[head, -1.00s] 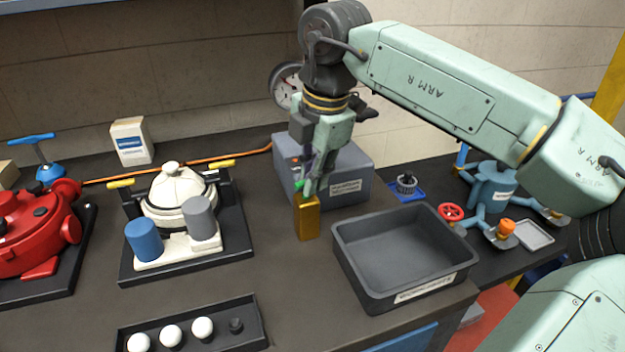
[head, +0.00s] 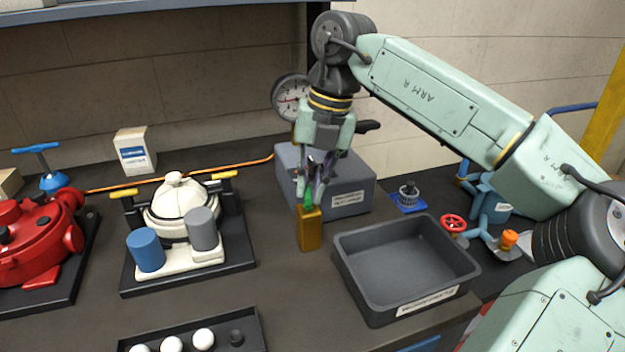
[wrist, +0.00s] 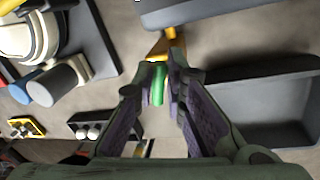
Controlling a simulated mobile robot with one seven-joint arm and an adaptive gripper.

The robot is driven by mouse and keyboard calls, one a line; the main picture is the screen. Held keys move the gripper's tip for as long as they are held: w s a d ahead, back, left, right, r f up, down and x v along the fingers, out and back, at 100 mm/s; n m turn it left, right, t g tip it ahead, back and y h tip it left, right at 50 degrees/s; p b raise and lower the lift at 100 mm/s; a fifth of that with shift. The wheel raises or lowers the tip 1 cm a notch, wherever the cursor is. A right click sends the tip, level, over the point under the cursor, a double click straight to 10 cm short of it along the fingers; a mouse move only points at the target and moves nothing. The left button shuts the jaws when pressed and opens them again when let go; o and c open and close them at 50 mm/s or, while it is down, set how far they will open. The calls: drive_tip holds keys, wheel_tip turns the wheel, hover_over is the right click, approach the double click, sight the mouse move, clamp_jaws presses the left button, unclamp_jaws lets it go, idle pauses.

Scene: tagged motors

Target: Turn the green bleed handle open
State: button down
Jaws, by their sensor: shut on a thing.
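The green bleed handle (head: 309,193) stands up from the top of a yellow-gold block (head: 310,232) on the bench. My gripper (head: 314,189) points down over the block, its fingers on either side of the green handle. In the wrist view the green handle (wrist: 158,84) lies between the two fingertips (wrist: 163,88), and the fingers are shut on it. The gold block (wrist: 168,44) shows just beyond the tips. The fingers partly hide the handle in the head view.
A grey labelled box (head: 350,190) stands close behind the gripper. An empty dark tray (head: 370,290) is at right. A white domed housing (head: 172,206) with blue and grey cylinders is at left. A red machine (head: 30,240) is further left. Bench between the housing and block is clear.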

drive_tip(key=shift+a+r+n+g+p, duration=0.1)
drive_tip(key=shift+a+n+g+p, duration=0.05)
drive_tip(key=shift+n, duration=0.65)
drive_tip(key=shift+a+n+g+p, duration=0.15)
drive_tip(key=shift+n, duration=0.65)
drive_tip(key=c, duration=1.7)
unclamp_jaws()
wheel_tip(320, 180, up, 12)
drive_tip(key=d, duration=0.2)
drive_tip(key=shift+w+f, duration=0.2)
drive_tip(key=shift+w, duration=0.15)
drive_tip(key=shift+d, duration=0.1)
